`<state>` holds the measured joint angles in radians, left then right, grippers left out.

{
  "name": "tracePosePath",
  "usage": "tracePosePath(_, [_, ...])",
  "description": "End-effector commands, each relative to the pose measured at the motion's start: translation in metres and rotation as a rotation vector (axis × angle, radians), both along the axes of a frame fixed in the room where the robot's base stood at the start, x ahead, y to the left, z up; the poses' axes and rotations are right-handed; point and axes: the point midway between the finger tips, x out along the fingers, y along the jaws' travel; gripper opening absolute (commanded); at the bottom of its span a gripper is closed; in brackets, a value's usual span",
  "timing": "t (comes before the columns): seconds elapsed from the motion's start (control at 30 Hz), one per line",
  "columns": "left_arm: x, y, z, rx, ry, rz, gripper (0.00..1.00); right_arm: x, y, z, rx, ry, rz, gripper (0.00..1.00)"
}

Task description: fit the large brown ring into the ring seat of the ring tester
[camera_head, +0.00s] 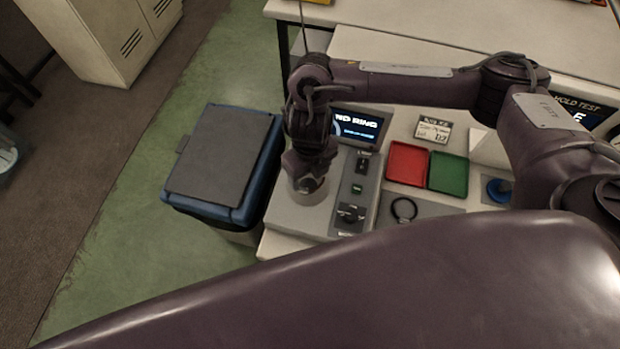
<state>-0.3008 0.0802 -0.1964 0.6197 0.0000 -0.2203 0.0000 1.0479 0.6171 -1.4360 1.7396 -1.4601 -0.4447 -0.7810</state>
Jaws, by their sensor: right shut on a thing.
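The ring tester (300,217) is a grey box with a dark screen (358,126) that reads "NO RING". Its round, light grey seat (298,197) is partly covered by my right gripper. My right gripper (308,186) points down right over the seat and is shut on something. I take this to be the large brown ring, but the gripper hides it, and I cannot tell whether it touches the seat. My left gripper is not in view.
A black ring (404,209) lies on a grey mat right of the tester. Red (408,164) and green (449,172) trays stand behind it. A blue round piece (498,190) is farther right. A blue bin with a grey lid (222,163) stands left of the table.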

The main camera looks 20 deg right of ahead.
Motion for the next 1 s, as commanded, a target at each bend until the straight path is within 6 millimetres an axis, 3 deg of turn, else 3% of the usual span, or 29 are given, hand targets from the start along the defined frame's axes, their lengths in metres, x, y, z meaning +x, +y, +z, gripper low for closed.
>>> tracePosePath(0.2, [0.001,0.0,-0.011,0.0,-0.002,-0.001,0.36,-0.001,0.0,-0.032,0.001,0.004,-0.002,0.47])
tracePosePath(0.8, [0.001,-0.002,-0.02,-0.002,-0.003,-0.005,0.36,0.0,0.0,-0.044,0.0,0.001,0.0,0.47])
tracePosePath(0.83, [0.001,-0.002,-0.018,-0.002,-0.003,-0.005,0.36,0.0,0.0,-0.042,0.0,0.001,0.0,0.72])
tracePosePath(1.0, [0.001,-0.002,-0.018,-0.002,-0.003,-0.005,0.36,0.0,0.0,-0.041,0.0,0.001,0.0,0.9])
